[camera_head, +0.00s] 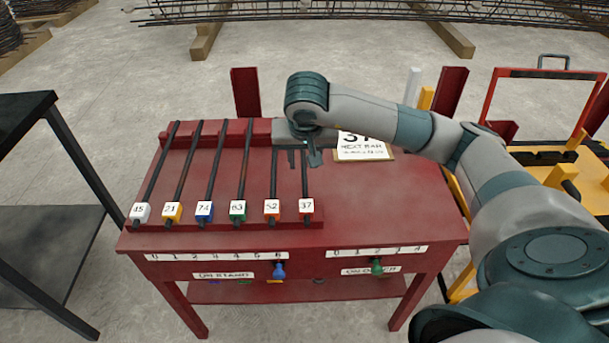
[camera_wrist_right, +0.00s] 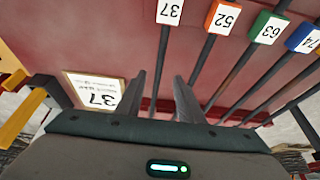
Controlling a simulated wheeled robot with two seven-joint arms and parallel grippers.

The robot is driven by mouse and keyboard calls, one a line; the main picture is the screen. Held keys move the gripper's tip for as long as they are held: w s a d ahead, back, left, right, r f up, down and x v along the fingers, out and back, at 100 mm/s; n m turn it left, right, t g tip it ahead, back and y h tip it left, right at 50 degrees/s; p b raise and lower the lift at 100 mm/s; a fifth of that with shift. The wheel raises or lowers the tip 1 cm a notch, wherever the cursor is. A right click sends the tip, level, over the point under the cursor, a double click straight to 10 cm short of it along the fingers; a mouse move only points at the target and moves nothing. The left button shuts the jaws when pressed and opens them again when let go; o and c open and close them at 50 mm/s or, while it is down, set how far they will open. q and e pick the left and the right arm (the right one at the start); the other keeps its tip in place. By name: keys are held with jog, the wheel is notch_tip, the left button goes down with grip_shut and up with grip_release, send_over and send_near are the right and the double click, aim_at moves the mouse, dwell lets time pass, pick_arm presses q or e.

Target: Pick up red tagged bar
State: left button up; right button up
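The red tagged bar, a dark rod (camera_head: 305,182) with a red tag marked 37 (camera_head: 306,206), lies at the right end of a row of bars on the red table. In the right wrist view, its tag (camera_wrist_right: 170,12) is at the top and the rod runs down between my fingers. My right gripper (camera_head: 304,158) is open over the far part of this bar. Its two fingers (camera_wrist_right: 160,95) stand apart on either side of the rod, without visibly gripping it. The bar's far end is hidden by the gripper. My left gripper is not in view.
The orange-tagged bar 52 (camera_head: 272,205) lies close on the left, then the green-tagged bar 63 (camera_head: 238,207) and others. A sign reading 37 (camera_head: 362,150) stands right of the gripper. A black table (camera_head: 25,112) stands left.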

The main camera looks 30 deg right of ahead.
aim_at(305, 175)
jog(key=shift+w+d+f, duration=0.15)
jog(key=shift+w+f, duration=0.1)
jog(key=shift+f, duration=0.55)
jog(key=shift+w+d+f, duration=0.1)
jog(key=shift+f, duration=0.4)
jog(key=p+x, duration=0.1)
jog(key=x, duration=0.1)
jog(key=shift+d+f, duration=0.1)
jog(key=shift+f, duration=0.35)
jog(key=shift+w+d+f, duration=0.1)
jog(key=shift+w+f, duration=0.15)
jog(key=shift+f, duration=0.3)
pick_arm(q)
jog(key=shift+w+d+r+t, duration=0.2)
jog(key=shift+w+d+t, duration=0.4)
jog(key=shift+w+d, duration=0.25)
pick_arm(e)
jog(key=shift+c, duration=0.7)
grip_shut()
